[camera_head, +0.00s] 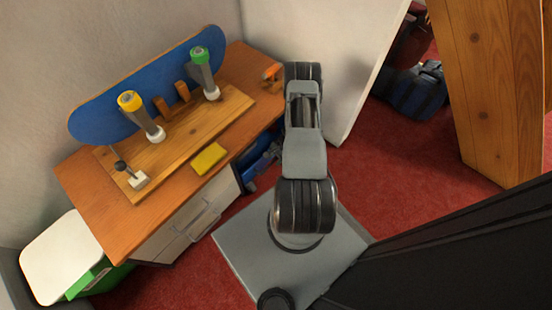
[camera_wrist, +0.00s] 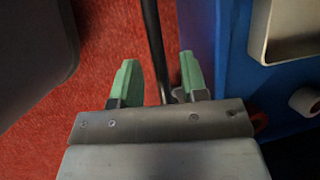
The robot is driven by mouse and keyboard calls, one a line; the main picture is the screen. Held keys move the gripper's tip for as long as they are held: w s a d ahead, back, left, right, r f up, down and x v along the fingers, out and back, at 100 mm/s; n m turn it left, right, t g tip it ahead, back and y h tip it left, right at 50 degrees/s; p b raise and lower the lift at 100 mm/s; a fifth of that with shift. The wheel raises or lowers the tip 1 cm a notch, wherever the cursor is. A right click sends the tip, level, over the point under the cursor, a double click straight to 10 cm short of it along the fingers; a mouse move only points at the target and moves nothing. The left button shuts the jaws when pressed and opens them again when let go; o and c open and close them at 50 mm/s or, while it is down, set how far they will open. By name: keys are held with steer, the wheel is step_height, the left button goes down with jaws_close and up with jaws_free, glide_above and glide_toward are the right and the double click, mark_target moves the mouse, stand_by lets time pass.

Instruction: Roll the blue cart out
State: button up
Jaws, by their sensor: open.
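The blue cart (camera_head: 262,155) shows only in part in the head view, under the bench and partly behind my arm. In the wrist view a blue body (camera_wrist: 235,85), which looks like the cart, fills the right side. My gripper (camera_wrist: 158,78) has two green fingers, spread apart beside that blue body. A thin dark bar (camera_wrist: 154,45) runs between the fingers; it looks like a handle, and I cannot tell whether either finger touches it. In the head view my gripper is hidden behind my arm.
The wooden bench (camera_head: 75,185) holds a blue skateboard deck (camera_head: 95,118), a jig board (camera_head: 180,137) and a yellow pad (camera_head: 208,158). A drawer unit (camera_head: 190,220) stands below. A white panel (camera_head: 345,60) is close to my arm. Red carpet (camera_head: 400,185) is open at right.

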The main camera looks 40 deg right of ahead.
steer(key=shift+c, duration=0.2)
jaws_close()
stand_by(0.4)
